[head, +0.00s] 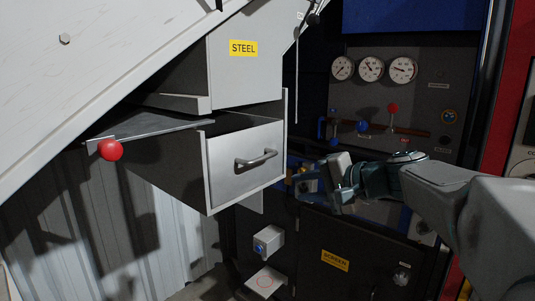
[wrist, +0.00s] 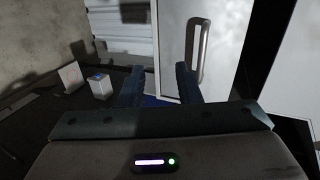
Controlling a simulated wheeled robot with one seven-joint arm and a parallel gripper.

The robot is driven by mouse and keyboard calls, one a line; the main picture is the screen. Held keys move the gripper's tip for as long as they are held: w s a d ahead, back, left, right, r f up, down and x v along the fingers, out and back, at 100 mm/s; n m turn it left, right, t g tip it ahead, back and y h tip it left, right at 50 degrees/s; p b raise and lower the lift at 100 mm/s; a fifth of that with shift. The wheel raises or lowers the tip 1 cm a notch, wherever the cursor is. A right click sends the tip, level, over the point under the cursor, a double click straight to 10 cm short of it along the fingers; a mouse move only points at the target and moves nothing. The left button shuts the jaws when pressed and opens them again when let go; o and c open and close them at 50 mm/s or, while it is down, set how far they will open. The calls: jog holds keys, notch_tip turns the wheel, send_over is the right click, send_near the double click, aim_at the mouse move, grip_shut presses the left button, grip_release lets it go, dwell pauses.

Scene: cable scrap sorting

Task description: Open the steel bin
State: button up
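The steel bin is a grey drawer (head: 223,165) under a housing with a yellow STEEL label (head: 243,48). Its front juts out and part of its dark inside shows over the top edge. A bar handle (head: 256,160) is on its front; the handle also shows upright in the wrist view (wrist: 201,52), beyond and right of my fingers. My gripper (head: 318,178) is right of the drawer front, apart from the handle. In the wrist view its two fingers (wrist: 159,82) stand apart with nothing between them.
A flat grey plate with a red knob (head: 110,150) sticks out left of the drawer. Gauges (head: 372,69) and levers are on the panel behind. Below are a small box with a blue button (head: 268,240) and a SCREEN label (head: 335,260). Open space lies between gripper and handle.

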jog(key=t+y, duration=0.1)
send_near(266, 158)
jog(key=s+d, duration=0.2)
jog(key=shift+m+t, duration=0.3)
jog(key=shift+m, duration=0.1)
jog(key=p+x, duration=0.4)
jog(key=x, duration=0.9)
jog(key=shift+w+a+r, duration=0.1)
jog(key=shift+w+a, duration=0.05)
jog(key=shift+a, duration=0.1)
jog(key=shift+d, duration=0.1)
grip_shut()
